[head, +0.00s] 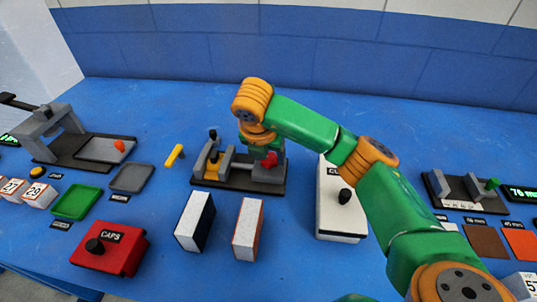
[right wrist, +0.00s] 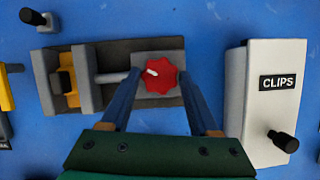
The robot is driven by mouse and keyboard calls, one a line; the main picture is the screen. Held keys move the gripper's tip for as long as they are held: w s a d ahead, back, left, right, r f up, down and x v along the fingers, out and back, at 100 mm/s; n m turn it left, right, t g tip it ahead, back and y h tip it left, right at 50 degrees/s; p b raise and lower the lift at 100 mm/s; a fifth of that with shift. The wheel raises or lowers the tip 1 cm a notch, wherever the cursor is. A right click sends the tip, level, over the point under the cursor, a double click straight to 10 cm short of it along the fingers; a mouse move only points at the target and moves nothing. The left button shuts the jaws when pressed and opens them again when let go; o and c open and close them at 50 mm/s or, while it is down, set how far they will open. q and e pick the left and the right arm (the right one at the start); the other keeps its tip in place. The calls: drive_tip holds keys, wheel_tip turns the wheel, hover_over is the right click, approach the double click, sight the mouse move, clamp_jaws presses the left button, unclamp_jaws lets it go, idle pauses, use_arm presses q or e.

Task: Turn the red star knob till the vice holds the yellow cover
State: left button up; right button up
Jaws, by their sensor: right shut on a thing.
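The red star knob (head: 271,159) is at the right end of the vice (head: 237,187), and it also shows in the right wrist view (right wrist: 161,75) with a white mark on its upper left. My right gripper (right wrist: 161,84) has one finger on each side of the knob and is shut on it. The yellow cover (right wrist: 67,84) sits between the grey vice jaws at the left end, and also shows in the head view (head: 212,166). My left gripper is in neither view.
A white clips box (right wrist: 265,100) with a black knob stands right of the vice. Two upright blocks (head: 195,220) stand in front of it. A red caps box (head: 108,244) and trays lie at the left. A second fixture (head: 466,190) stands at the right.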

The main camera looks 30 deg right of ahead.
drive_tip(key=o, duration=1.4)
drive_tip(key=shift+c, duration=0.2)
drive_tip(key=p+v, duration=0.2)
drive_tip(key=v, duration=0.5)
